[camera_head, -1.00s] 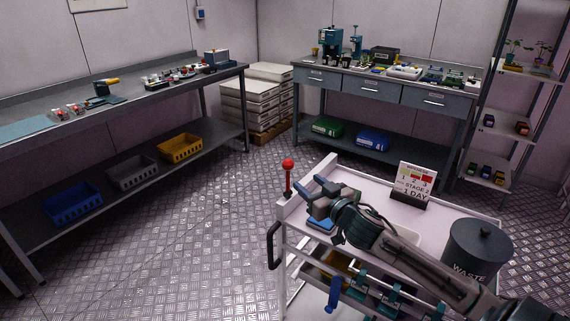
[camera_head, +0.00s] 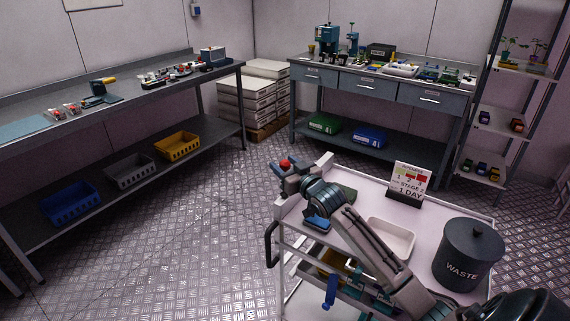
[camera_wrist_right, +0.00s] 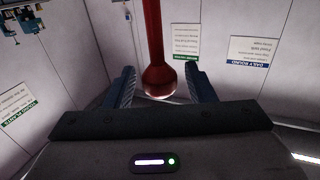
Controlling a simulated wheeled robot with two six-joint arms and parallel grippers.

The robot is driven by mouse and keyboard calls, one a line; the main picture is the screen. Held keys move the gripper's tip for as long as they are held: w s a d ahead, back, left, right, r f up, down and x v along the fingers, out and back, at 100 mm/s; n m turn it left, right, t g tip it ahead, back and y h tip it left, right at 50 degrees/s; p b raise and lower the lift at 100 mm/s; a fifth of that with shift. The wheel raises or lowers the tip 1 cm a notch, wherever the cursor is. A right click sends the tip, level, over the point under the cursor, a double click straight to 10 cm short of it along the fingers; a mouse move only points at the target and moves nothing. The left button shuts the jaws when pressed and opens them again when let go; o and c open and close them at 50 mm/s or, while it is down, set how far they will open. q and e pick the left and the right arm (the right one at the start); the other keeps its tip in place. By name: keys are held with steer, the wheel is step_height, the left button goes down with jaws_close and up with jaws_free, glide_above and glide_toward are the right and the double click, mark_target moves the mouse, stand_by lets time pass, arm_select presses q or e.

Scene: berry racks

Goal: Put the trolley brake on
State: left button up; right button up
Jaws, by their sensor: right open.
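The trolley (camera_head: 471,207) stands at the front right. A brake lever with a red knob (camera_head: 285,163) stands at its left end. My right gripper (camera_head: 287,177) is at this lever, just below the knob in the head view, and hides most of its shaft. In the right wrist view the red lever (camera_wrist_right: 156,40) comes down between the two open fingers, with its rounded end near the fingertips. Gaps show on both sides, so the jaws are not closed on it. My left gripper is not in view.
On the trolley top are a waste bin (camera_head: 470,252), a stage sign (camera_head: 410,180) and a white tray (camera_head: 391,238). A black handle (camera_head: 270,245) sticks out at the trolley's left. Benches stand left (camera_head: 120,90) and behind (camera_head: 380,80). The floor between is clear.

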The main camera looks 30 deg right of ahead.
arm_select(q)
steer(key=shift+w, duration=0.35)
arm_select(e)
steer(key=shift+w, duration=0.15)
steer(key=shift+c, duration=0.3)
